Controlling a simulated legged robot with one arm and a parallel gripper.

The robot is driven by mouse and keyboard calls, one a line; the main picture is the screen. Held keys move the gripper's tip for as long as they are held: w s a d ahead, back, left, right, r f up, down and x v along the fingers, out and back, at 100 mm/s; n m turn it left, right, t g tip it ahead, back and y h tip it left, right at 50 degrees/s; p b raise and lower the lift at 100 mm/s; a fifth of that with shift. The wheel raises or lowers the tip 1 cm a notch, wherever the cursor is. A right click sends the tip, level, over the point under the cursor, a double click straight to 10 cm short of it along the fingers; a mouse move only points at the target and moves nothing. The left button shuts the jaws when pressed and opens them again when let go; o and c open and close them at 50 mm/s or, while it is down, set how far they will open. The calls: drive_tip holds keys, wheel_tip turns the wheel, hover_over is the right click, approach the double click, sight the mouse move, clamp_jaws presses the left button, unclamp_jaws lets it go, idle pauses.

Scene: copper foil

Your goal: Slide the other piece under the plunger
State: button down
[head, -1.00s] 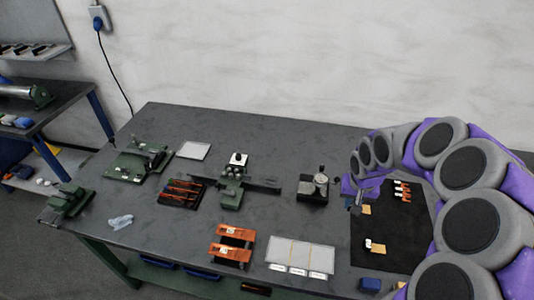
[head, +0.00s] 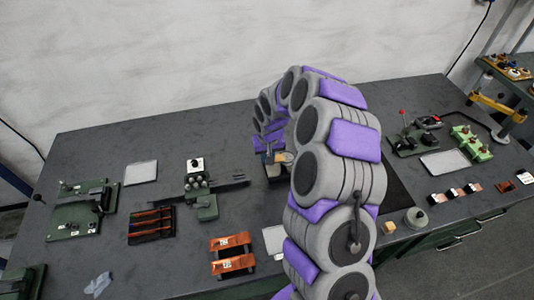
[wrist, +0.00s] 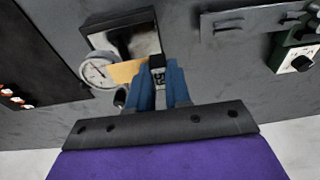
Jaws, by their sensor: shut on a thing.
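My gripper (wrist: 160,85) is shut on a piece made of a small dark block with a printed code (wrist: 157,63) and a tan foil strip (wrist: 124,72). In the wrist view the strip points left from the jaws, beside the round dial gauge (wrist: 97,72) and at the edge of its dark stand base (wrist: 124,36). The dial hides the plunger, so I cannot tell whether the strip lies under it. In the head view my gripper (head: 268,148) is over the gauge stand (head: 274,171), which my arm partly hides.
A green fixture with a dark bar (head: 203,190) stands left of the gauge. Orange-brown holders (head: 232,254) and a dark rack (head: 152,226) lie nearer the front left. The black mat (head: 397,196) is right of my arm, mostly hidden. Bare table lies between gauge and fixture.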

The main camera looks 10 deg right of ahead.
drive_tip(key=a+f+b, duration=0.1)
drive_tip(key=a+f, duration=0.2)
drive_tip(key=a, duration=0.1)
drive_tip(key=shift+f, duration=0.7)
drive_tip(key=shift+d+f+b, duration=0.2)
drive_tip(key=shift+d+f, duration=0.1)
drive_tip(key=shift+d, duration=0.35)
drive_tip(key=shift+d+f+b, duration=0.2)
drive_tip(key=shift+d+f, duration=0.05)
drive_tip(key=shift+d, duration=0.7)
drive_tip(key=shift+a, duration=1.35)
drive_tip(key=shift+d+f, duration=0.15)
drive_tip(key=shift+d, duration=0.55)
drive_tip(key=shift+d+f, duration=0.1)
drive_tip(key=shift+d, duration=0.55)
drive_tip(key=shift+a+f, duration=0.25)
drive_tip(key=shift+a, duration=0.55)
drive_tip(key=shift+d, duration=0.85)
drive_tip(key=shift+a, duration=0.85)
